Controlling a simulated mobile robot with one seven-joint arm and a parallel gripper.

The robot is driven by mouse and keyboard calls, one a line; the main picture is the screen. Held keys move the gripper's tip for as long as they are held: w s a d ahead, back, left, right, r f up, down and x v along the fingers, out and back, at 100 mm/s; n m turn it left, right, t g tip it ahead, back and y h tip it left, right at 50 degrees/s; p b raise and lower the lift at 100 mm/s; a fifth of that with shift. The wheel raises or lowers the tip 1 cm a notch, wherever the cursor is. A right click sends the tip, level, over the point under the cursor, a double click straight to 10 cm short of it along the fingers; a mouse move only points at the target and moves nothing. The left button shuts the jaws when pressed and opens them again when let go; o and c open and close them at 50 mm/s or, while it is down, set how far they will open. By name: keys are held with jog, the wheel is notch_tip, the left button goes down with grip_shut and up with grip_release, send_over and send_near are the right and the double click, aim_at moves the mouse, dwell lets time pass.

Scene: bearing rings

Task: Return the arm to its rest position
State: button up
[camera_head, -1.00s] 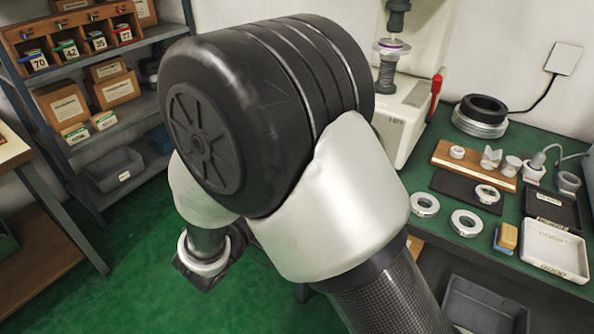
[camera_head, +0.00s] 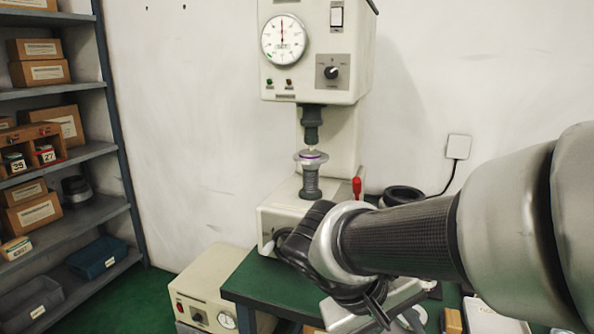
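My arm (camera_head: 400,238) reaches in from the right edge across the green workbench (camera_head: 262,283). My gripper (camera_head: 377,312) is at its end, low in the middle of the view and in front of the press base. The dark wrist and the arm cover much of it, and I cannot see whether the fingers are apart or hold anything.
A press with a dial (camera_head: 283,40) stands on the bench against the wall; a purple-edged ring (camera_head: 311,156) sits on its post. A control box (camera_head: 207,292) stands at lower left, shelves (camera_head: 75,160) at far left. My arm hides most of the bench top.

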jog(key=s+a+r+m+t+y+p, duration=0.1)
jog(key=s+r+y+p, duration=0.1)
jog(key=r+p, duration=1.1)
jog(key=s+a+r+t+y+p, duration=0.1)
jog(key=r+y+p, duration=0.3)
jog(key=r+p, duration=0.9)
notch_tip(320, 180, up, 5)
jog(key=shift+s+f+m+t, duration=0.15)
jog(key=shift+s+m+t, duration=0.25)
jog(key=shift+s+t, duration=0.25)
